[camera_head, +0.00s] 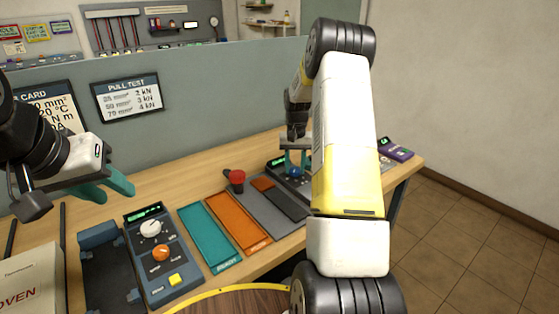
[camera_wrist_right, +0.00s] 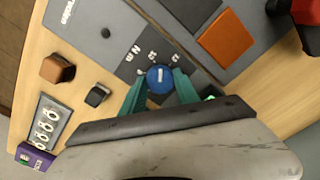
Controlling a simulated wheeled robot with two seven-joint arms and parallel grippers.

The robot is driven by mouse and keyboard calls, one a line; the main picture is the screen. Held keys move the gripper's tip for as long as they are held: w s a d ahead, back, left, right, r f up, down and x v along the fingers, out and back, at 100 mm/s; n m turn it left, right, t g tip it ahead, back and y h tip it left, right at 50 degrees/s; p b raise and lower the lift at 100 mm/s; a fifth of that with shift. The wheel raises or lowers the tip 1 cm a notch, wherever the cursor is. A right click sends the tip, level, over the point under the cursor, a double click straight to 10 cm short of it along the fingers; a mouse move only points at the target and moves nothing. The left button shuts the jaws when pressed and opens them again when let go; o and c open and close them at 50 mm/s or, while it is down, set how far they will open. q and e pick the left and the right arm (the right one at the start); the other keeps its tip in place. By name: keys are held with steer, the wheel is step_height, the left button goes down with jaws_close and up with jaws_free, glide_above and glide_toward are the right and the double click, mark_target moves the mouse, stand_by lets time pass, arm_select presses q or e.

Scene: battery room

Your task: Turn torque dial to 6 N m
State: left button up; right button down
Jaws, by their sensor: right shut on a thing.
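The torque dial (camera_wrist_right: 160,77) is a round blue knob with a white pointer line, on a dark panel marked "N m". Its scale numbers are too small to read surely. In the wrist view the pointer line stands roughly upright. My right gripper (camera_wrist_right: 160,84) is shut on the dial, one teal finger at each side. In the head view my right gripper (camera_head: 295,166) reaches down at the back right of the bench, where my arm partly hides the dial's device (camera_head: 277,162). My left gripper (camera_head: 118,193) is open and empty above the bench's left side.
A control unit (camera_head: 160,255) with white and orange knobs stands front left. Teal (camera_head: 207,238) and orange (camera_head: 238,222) trays lie mid-bench. A red knob (camera_head: 237,177) stands behind them. A purple box (camera_head: 396,150) sits at the right end. A grey partition (camera_head: 220,100) closes the back.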

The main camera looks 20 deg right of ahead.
steer(key=n, duration=1.4)
steer(key=shift+n, duration=0.3)
steer(key=n, duration=0.3)
steer(key=shift+n, duration=0.3)
steer(key=n, duration=0.3)
steer(key=shift+n, duration=0.4)
steer(key=n, duration=0.6)
steer(key=shift+n, duration=0.3)
steer(key=shift+r, duration=0.1)
steer(key=c, duration=0.9)
jaws_free()
